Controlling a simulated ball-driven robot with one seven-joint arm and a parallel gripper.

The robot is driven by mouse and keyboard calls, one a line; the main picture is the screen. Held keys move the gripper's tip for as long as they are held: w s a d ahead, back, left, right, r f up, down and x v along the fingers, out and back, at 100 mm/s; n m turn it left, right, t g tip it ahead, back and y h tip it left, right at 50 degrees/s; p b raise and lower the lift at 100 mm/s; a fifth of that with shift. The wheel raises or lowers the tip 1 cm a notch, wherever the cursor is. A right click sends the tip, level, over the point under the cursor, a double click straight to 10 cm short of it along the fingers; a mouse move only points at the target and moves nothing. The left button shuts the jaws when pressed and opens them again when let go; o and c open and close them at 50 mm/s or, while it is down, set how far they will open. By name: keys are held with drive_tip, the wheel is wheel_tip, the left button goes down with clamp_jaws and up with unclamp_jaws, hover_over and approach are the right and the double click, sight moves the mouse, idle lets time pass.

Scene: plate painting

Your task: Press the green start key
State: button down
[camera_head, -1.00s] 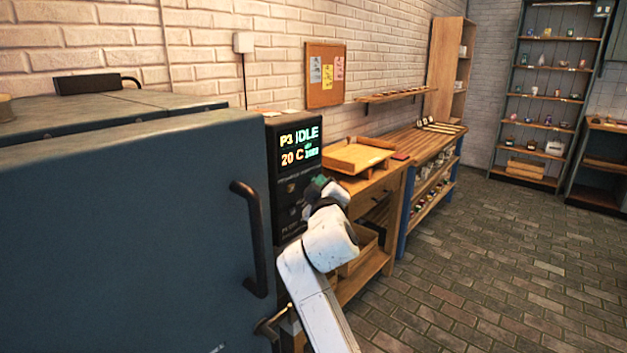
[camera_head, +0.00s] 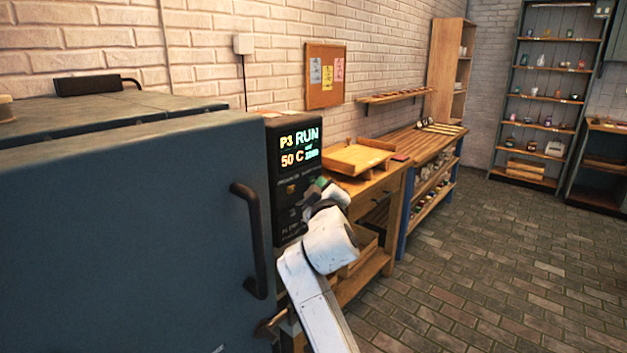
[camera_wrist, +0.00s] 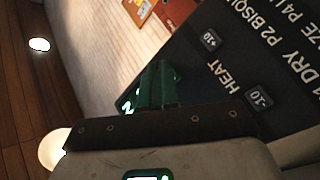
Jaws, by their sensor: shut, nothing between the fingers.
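The kiln's black control panel (camera_head: 284,160) stands at the right edge of the large blue-grey kiln (camera_head: 130,230). Its display (camera_head: 300,148) reads P3 RUN and 50 C. My gripper (camera_head: 319,183) is beside the lower part of the panel, in front of its keys. In the wrist view its green fingers (camera_wrist: 160,78) are together and empty, with the panel (camera_wrist: 200,80) beyond them. A +10 key (camera_wrist: 210,39) and a -10 key (camera_wrist: 259,97) show there beside the word HEAT. I cannot make out the green start key; whether the fingertips touch the panel is unclear.
A black door handle (camera_head: 250,240) sticks out left of my arm. A wooden bench (camera_head: 385,180) with a tray (camera_head: 352,158) stands just right of the panel. A shelf unit (camera_head: 545,100) stands at the back. The brick floor (camera_head: 480,260) at right is clear.

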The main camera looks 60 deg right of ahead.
drive_tip(key=shift+s+a, duration=0.1)
drive_tip(key=shift+s, duration=0.35)
drive_tip(key=shift+s+a+p, duration=0.2)
drive_tip(key=shift+s+p, duration=0.2)
drive_tip(key=shift+s, duration=0.4)
drive_tip(key=shift+s+a+p, duration=0.2)
drive_tip(key=shift+s+p, duration=0.25)
drive_tip(key=shift+s, duration=0.4)
drive_tip(key=shift+s+a+p, duration=0.2)
drive_tip(key=shift+s+p, duration=0.2)
drive_tip(key=shift+s, duration=0.4)
drive_tip(key=a+f+g+y, duration=0.1)
drive_tip(key=a+f+y, duration=0.3)
drive_tip(key=a+f, duration=0.55)
drive_tip(key=a+f+g+y, duration=0.1)
drive_tip(key=a+f+y, duration=0.45)
drive_tip(key=f, duration=0.65)
drive_tip(key=s+a+f+g+y, duration=0.3)
drive_tip(key=s+a+f, duration=0.3)
drive_tip(key=s+a, duration=0.2)
drive_tip(key=s+a+f+n+g+y, duration=0.1)
drive_tip(key=s+a+f+g+y, duration=0.2)
drive_tip(key=s+a+f, duration=0.4)
drive_tip(key=a, duration=0.4)
drive_tip(key=shift+s+f+n+g, duration=0.2)
drive_tip(key=shift+s+n+g, duration=0.1)
drive_tip(key=shift+s, duration=0.05)
drive_tip(key=shift+y, duration=0.25)
